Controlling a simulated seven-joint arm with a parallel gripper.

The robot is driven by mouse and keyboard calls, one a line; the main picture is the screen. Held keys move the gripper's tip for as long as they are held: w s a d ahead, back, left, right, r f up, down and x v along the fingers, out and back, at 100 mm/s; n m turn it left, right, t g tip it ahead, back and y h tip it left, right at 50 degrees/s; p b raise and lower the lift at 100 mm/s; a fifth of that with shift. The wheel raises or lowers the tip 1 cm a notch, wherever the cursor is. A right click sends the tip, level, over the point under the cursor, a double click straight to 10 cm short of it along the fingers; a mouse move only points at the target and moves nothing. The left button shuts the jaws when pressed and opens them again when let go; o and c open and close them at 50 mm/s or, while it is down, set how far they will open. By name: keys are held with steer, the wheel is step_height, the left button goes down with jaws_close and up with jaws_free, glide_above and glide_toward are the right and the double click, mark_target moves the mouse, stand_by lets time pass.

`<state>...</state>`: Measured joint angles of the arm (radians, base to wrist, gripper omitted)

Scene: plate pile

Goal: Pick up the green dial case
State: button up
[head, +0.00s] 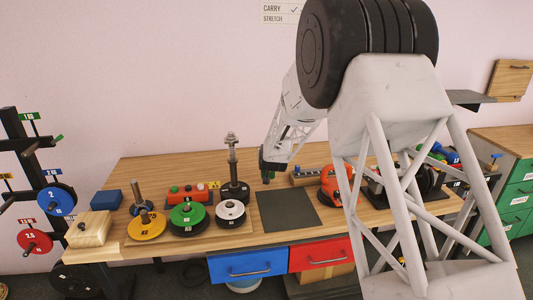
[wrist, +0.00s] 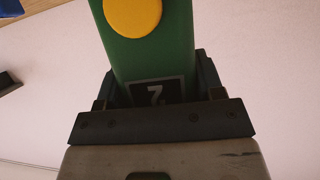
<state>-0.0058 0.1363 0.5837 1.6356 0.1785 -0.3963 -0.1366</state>
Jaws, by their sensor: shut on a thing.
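The green dial case (wrist: 150,58) fills the middle of the wrist view. It has a yellow round part and a dark panel with a light digit. My gripper (wrist: 155,82) is shut on it, with one dark jaw at each side. In the head view my gripper (head: 268,165) is above the back of the dark mat (head: 287,212), right of the tall dark weight stack with a metal post. Only a small dark green bit of the case (head: 263,160) shows there. I cannot tell its exact height above the bench.
Weight plates on posts (head: 187,217) and a wooden block (head: 89,229) stand on the left of the bench (head: 160,172). An orange kettlebell-like thing (head: 330,186) stands right of the mat. The mat is clear. My arm hides much of the right side.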

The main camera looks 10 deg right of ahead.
steer(key=s+r, duration=0.1)
steer(key=s, duration=1.1)
steer(key=shift+s, duration=0.15)
steer(key=shift+r, duration=0.1)
stand_by(0.4)
